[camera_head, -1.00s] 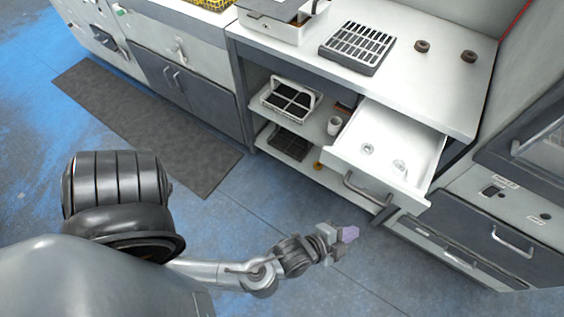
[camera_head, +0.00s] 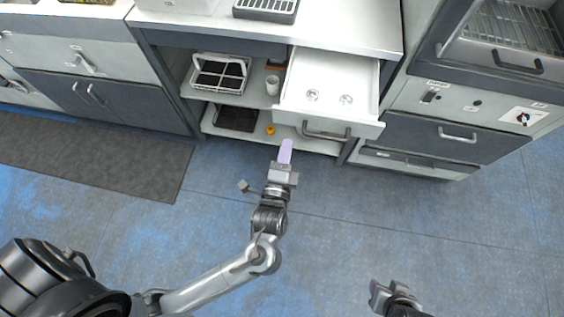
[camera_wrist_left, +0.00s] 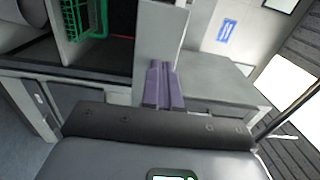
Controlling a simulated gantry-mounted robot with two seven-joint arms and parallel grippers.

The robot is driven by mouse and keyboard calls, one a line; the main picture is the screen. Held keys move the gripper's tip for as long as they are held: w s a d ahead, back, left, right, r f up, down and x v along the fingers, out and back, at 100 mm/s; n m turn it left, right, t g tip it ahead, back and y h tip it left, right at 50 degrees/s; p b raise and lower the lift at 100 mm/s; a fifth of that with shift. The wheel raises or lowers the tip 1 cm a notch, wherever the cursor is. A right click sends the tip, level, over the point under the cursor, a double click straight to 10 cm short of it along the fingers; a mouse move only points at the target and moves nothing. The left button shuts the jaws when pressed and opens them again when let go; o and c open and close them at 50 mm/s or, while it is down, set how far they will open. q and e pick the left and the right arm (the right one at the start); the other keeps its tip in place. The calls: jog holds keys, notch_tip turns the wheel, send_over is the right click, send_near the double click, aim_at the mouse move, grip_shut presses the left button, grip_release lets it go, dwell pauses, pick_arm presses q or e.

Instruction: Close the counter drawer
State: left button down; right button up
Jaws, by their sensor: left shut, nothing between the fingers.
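The counter drawer (camera_head: 328,82) is pulled out from under the counter top, its white interior showing with two small round items inside. Its dark bar handle (camera_head: 327,134) is on the front face. My left gripper (camera_head: 285,150) is shut and empty, its purple fingers pointing toward the counter. In the head view it appears just left of and below the handle; I cannot tell whether it touches the drawer. The shut fingers also show in the left wrist view (camera_wrist_left: 163,85). My right gripper (camera_head: 380,293) is at the bottom edge, partly in view, away from the drawer; its fingers are unclear.
Left of the drawer, open shelves hold a wire caddy (camera_head: 220,74), a white cup (camera_head: 272,84) and a dark tray (camera_head: 237,118). A grey cabinet with a handle (camera_head: 458,134) stands at right. A mat (camera_head: 95,164) lies on the otherwise clear floor.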

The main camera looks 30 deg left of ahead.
aim_at(292, 118)
pick_arm(q)
jog(key=b+x, duration=0.2)
jog(key=x, duration=0.3)
jog(key=shift+w+a, duration=0.1)
jog(key=shift+w, duration=0.05)
jog(key=shift+x, duration=0.75)
